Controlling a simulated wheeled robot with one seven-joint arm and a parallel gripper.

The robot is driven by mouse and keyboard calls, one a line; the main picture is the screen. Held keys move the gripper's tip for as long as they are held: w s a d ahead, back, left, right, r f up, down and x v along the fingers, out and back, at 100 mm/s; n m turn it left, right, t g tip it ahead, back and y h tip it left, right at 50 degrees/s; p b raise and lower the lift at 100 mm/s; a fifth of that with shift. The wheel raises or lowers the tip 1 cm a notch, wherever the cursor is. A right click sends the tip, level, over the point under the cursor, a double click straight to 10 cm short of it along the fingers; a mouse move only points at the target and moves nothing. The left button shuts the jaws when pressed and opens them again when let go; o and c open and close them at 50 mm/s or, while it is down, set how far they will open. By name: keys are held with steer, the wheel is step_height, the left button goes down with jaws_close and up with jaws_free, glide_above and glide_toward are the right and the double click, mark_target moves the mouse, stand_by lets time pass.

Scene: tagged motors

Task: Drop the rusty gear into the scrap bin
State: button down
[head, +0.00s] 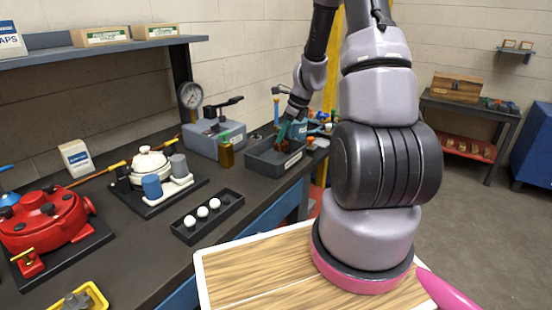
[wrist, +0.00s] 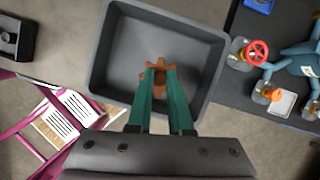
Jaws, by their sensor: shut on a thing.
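The rusty gear (wrist: 159,66), small and orange-brown with teeth, is between the teal fingertips of my gripper (wrist: 158,76) in the wrist view. My gripper is shut on it, and the fingers hide part of it. Beneath it in this view is a grey, square, open bin (wrist: 101,48), whose visible floor is bare. The gear appears over the inside of the bin. In the head view my gripper (head: 290,131) is small and far off, by a dark grey bin (head: 262,160) with a white label. The gear is not clear there.
Valves and fittings, one with a red handwheel (wrist: 257,52), lie right of the bin in the wrist view. A grey gauge device (head: 205,140) and an amber bottle (head: 226,154) stand left of the bin in the head view. A black tray (head: 185,236) holds white balls.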

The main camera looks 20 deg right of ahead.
steer(key=c, duration=0.8)
jaws_free()
steer(key=shift+o, duration=0.2)
steer(key=v, duration=1)
steer(key=shift+r, duration=0.35)
steer(key=shift+s, duration=0.1)
